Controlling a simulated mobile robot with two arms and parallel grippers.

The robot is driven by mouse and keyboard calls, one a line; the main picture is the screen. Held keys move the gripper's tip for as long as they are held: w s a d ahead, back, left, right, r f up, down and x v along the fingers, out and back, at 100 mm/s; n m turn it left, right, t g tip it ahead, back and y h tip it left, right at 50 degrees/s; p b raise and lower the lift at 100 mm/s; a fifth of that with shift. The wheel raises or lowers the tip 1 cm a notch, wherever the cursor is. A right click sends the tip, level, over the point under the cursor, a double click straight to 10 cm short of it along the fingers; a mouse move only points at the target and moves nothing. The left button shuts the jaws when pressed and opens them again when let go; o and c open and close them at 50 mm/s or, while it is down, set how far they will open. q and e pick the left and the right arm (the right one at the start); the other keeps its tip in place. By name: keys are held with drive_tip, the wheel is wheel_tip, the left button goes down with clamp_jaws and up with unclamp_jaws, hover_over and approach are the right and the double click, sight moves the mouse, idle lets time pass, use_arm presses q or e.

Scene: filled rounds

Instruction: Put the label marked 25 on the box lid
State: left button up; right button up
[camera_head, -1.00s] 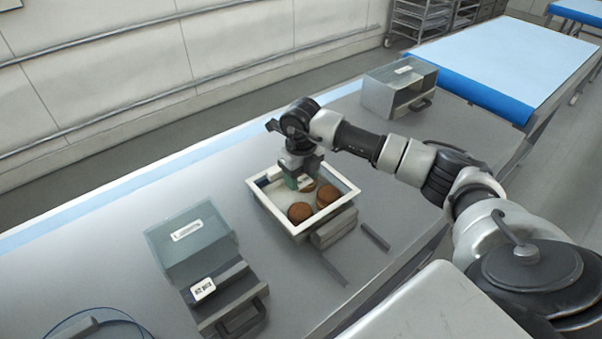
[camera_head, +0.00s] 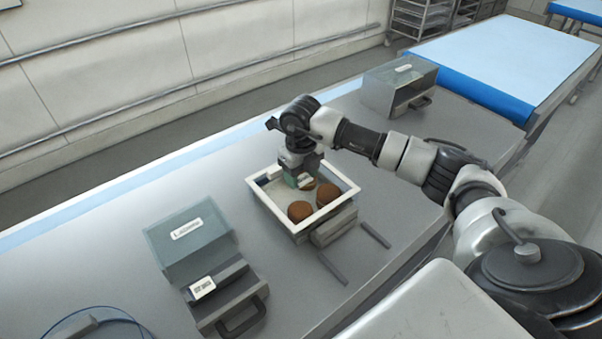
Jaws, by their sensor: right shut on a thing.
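A small white label (camera_head: 203,287) with dark print sits on the front of a grey-green box (camera_head: 187,250) at the left. The print is too small to read, so I cannot tell whether it says 25. The box's top, its likely lid, carries a larger printed strip (camera_head: 187,229). My right gripper (camera_head: 304,181) is low inside a white-rimmed tray (camera_head: 262,203). It is shut on a small pale-and-brown thing (camera_head: 307,184), partly hidden by the fingers, perhaps a filled round. Two brown rounds (camera_head: 300,211) (camera_head: 327,194) lie beside it. My left gripper is not in view.
A similar box (camera_head: 386,95) stands at the back right of the grey table. Grey bars (camera_head: 333,267) (camera_head: 376,235) lie in front of the tray. The table between left box and tray is clear.

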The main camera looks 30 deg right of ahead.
drive_tip(key=shift+f+b, duration=0.45)
drive_tip(key=shift+f, duration=0.1)
idle(0.4)
drive_tip(key=o, duration=1.1)
drive_tip(key=shift+r+p, duration=2.15)
drive_tip(key=shift+r, duration=1.45)
